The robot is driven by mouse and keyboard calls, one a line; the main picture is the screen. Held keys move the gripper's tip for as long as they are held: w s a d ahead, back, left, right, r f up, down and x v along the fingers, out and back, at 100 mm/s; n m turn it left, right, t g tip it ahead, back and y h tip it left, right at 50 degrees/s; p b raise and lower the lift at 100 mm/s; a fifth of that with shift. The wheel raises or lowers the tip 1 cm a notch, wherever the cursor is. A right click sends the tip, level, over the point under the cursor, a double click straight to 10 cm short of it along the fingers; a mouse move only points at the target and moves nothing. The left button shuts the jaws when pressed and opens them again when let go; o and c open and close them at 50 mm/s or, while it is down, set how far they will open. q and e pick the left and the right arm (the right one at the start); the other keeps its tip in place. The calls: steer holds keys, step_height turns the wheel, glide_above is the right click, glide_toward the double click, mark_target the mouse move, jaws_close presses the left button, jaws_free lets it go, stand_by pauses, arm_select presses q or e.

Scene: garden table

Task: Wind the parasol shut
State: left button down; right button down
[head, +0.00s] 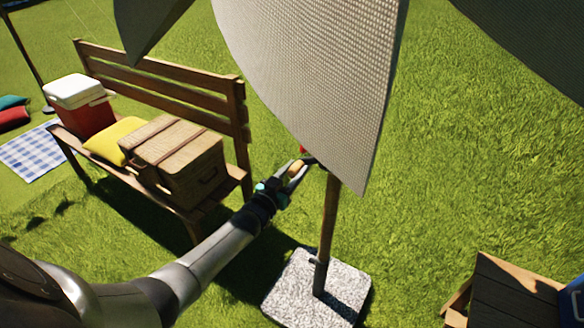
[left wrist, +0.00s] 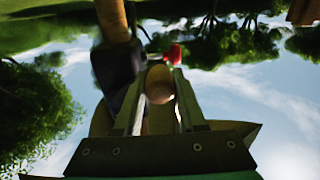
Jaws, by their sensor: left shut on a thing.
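The parasol's pale woven canopy (head: 310,70) hangs in steep folds across the top of the head view and hides the upper pole. Its wooden pole (head: 328,220) stands in a speckled stone base (head: 290,285). My left gripper (head: 297,171) is shut on the tan crank knob (left wrist: 160,85), just left of the pole under the canopy edge. In the left wrist view the knob sits between the two fingers. A dark crank housing (left wrist: 115,65) and a small red part (left wrist: 173,53) are close by, with the pole (left wrist: 112,18) behind. My right gripper is out of view.
A wooden bench (head: 160,75) at the left carries a red-and-white cooler (head: 82,105), a yellow cushion (head: 112,140) and a wicker hamper (head: 175,160). A dark-topped wooden piece (head: 510,290) stands at the lower right.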

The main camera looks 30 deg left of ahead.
arm_select(q)
steer(key=d+f+b, duration=0.2)
steer(key=d+f, duration=0.2)
steer(key=d, duration=0.3)
steer(key=shift+s+d+f, duration=0.15)
steer(key=shift+s+f, duration=0.05)
steer(key=shift+c, duration=2)
jaws_free()
steer(key=s+p, duration=0.5)
steer(key=s, duration=0.5)
steer(key=shift+a+p, duration=0.25)
steer(key=shift+p, duration=0.05)
steer(key=shift+r, duration=0.1)
